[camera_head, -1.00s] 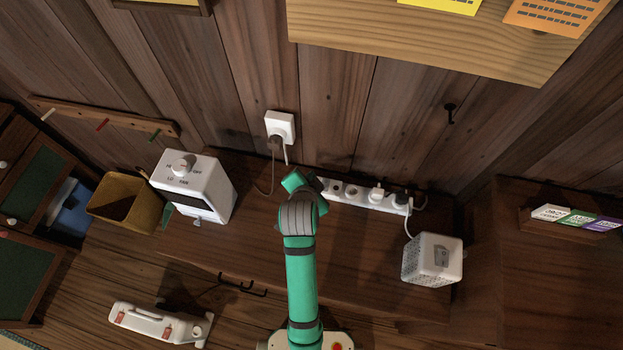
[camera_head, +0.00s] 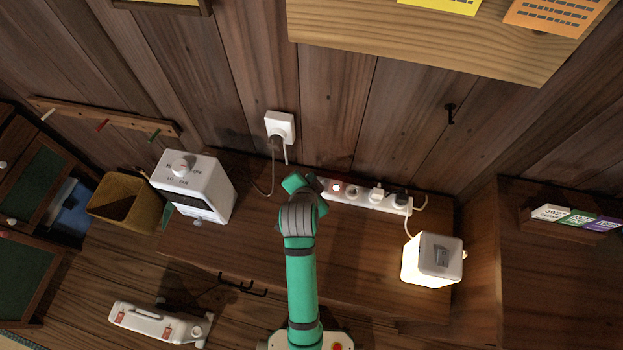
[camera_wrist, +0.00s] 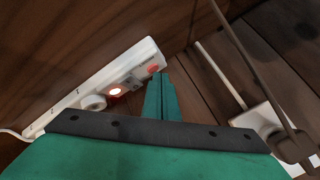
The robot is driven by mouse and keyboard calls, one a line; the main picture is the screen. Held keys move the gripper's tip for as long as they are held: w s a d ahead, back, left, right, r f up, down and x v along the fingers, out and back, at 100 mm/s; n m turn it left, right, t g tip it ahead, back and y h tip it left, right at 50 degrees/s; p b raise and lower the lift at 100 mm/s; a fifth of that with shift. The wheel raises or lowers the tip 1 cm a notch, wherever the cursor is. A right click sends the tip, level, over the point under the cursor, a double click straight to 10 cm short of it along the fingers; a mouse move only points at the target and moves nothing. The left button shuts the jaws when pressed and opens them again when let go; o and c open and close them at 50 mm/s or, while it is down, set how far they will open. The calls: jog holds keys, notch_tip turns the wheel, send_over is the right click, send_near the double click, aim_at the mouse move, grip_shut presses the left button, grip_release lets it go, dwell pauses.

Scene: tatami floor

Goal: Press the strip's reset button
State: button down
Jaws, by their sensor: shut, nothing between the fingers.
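The white power strip (camera_head: 372,199) lies along the foot of the wall, with several plugs in it. It also shows in the wrist view (camera_wrist: 76,101), running up to the right. A round orange-red button (camera_wrist: 153,68) is near its end, and a switch (camera_wrist: 115,91) beside it glows. The glow also shows in the head view (camera_head: 336,187). My gripper (camera_wrist: 160,82) is shut and empty, its tips just beside the button end of the strip. I cannot tell whether they touch it. In the head view my arm hides the strip's left end.
A lit cube lamp (camera_head: 433,260) stands right of the strip. A white heater-like box (camera_head: 194,186) and a tan bin (camera_head: 126,203) stand left. A wall outlet (camera_head: 280,126) with a plug and hanging cord is above my gripper.

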jog(key=shift+r, duration=0.2)
jog(key=shift+r, duration=0.7)
notch_tip(320, 180, up, 5)
dwell(0.6)
dwell(0.4)
